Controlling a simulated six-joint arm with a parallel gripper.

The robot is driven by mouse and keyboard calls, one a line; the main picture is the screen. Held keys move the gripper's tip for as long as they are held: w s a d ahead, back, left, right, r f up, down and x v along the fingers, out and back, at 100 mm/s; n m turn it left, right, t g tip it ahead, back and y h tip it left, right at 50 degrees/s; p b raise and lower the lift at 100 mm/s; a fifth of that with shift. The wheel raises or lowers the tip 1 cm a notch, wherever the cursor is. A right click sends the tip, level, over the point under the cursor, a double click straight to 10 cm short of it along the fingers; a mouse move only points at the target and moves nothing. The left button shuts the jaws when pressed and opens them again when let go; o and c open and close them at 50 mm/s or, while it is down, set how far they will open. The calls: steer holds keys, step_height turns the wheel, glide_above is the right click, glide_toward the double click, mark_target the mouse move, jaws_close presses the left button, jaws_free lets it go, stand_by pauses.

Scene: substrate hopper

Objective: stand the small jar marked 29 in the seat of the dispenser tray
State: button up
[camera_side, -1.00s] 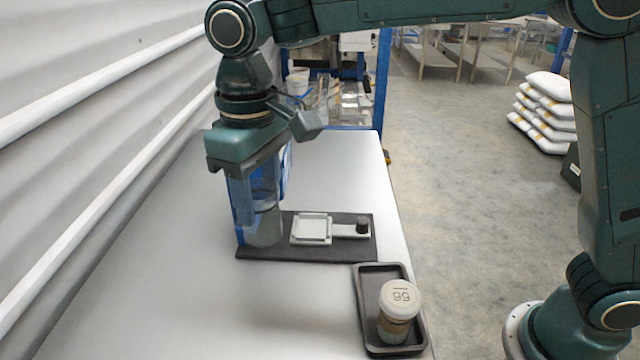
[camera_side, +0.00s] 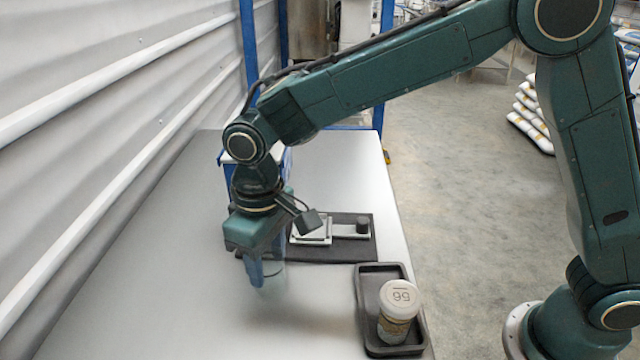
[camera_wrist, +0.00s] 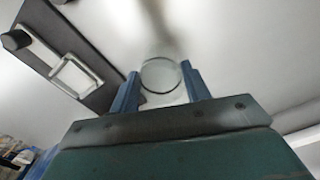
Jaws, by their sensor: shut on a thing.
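My gripper (camera_side: 262,272) is low over the table, shut on a clear, round vessel (camera_wrist: 160,75). No number can be read on it. In the side view it is a faint, see-through blur. The dispenser's dark base (camera_side: 340,252) lies behind and to the right, with a pale square tray (camera_side: 312,241) on it; the tray also shows in the wrist view (camera_wrist: 77,76). My gripper is clear of that tray and partly hides the base's left end.
The black holder (camera_side: 366,284) sits near the table's right edge. A dark knob (camera_side: 362,224) stands right of the pale tray. A blue structure (camera_side: 228,160) is behind my wrist. The front left of the table (camera_side: 150,290) is clear, beside a ribbed wall.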

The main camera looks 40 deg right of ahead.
mark_target(269, 276)
steer(key=shift+f, duration=2.05)
steer(key=shift+f, duration=0.15)
steer(key=o, duration=0.9)
step_height(269, 276, up, 12)
steer(key=shift+d+r, duration=0.1)
steer(key=shift+r, duration=0.1)
